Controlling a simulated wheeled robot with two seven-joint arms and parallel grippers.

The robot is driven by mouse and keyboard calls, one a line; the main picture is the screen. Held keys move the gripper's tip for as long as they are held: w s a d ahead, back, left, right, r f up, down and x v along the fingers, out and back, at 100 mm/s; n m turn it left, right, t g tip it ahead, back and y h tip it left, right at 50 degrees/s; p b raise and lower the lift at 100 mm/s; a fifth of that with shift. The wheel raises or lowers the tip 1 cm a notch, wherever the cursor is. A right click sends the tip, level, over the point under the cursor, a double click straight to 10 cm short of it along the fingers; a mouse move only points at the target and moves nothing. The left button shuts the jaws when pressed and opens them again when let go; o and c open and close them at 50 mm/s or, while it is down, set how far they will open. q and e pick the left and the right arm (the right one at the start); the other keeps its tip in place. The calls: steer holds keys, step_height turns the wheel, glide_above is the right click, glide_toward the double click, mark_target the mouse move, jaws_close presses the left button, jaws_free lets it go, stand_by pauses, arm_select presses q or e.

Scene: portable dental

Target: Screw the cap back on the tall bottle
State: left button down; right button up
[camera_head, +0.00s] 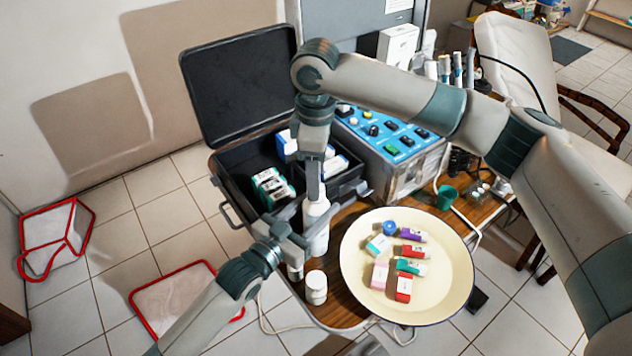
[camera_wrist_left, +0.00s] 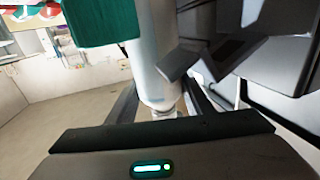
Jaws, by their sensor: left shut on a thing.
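The tall white bottle (camera_head: 317,213) stands upright near the front edge of the wooden table. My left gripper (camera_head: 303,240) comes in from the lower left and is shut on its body. A white cylindrical shape, seemingly the bottle, stands between the dark fingers in the left wrist view (camera_wrist_left: 160,108). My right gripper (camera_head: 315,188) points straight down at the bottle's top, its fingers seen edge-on. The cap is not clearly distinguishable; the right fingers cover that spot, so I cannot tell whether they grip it.
A short white jar (camera_head: 316,288) stands in front of the bottle. A cream round tray (camera_head: 358,245) with several small coloured boxes and tubes lies to the right. An open black case (camera_head: 240,150) and a blue control panel (camera_head: 385,135) stand behind. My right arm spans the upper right.

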step_height(320, 180, up, 9)
steer(key=shift+f, duration=0.15)
stand_by(0.4)
arm_select(q)
steer(key=c, duration=0.8)
jaws_free()
arm_select(e)
step_height(320, 180, down, 3)
steer(key=b, duration=0.3)
arm_select(q)
steer(key=shift+v, duration=8.7)
arm_select(e)
steer(key=shift+f, duration=0.15)
